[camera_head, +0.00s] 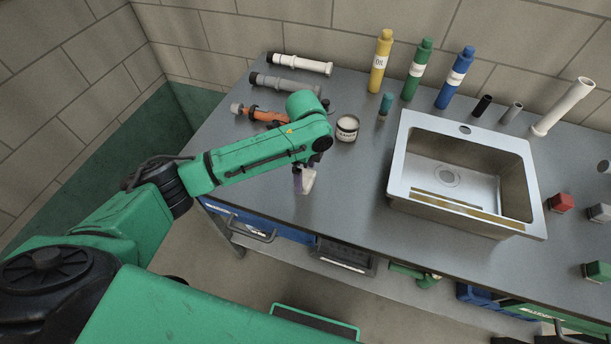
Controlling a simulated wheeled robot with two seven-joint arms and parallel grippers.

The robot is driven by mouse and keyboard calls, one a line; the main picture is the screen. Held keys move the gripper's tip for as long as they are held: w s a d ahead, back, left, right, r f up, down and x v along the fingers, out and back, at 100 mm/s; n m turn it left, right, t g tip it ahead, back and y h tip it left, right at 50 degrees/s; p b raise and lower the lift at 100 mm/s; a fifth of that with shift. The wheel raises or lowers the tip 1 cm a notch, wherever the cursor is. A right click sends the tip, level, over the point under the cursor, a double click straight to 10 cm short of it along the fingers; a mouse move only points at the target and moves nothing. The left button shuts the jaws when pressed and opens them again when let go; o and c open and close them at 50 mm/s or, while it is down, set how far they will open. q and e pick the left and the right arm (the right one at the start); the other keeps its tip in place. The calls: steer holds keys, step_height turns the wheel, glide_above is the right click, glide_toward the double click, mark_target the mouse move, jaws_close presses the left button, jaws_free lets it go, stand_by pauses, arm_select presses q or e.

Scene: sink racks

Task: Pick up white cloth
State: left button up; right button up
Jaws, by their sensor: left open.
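My left arm reaches in from the left over the grey table. My left gripper (302,180) points down at the table's front left part, just below the arm's wrist. It is open, but its fingers are small and partly hidden by the wrist. A small whitish piece (309,180), possibly the white cloth, shows right at the fingers. I cannot tell whether it touches them or lies on the table. No other white cloth shows clearly. My right gripper is not in view.
Pipes, including a white one (300,64), lie behind the arm. Yellow (381,62), green (417,70) and blue (455,78) bottles stand at the back. A metal sink (397,165) is at right. The table between gripper and sink is clear.

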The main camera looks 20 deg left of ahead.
arm_select(q)
steer(key=shift+s+f, duration=0.1)
steer(key=shift+f, duration=0.6)
steer(key=shift+s+f, duration=0.1)
steer(key=shift+f, duration=0.15)
steer(key=c, duration=1.1)
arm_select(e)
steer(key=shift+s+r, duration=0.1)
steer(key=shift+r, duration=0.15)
arm_select(q)
step_height(320, 180, up, 14)
steer(key=b, duration=0.2)
step_height(320, 180, up, 6)
steer(key=p, duration=0.1)
glide_above(305, 177)
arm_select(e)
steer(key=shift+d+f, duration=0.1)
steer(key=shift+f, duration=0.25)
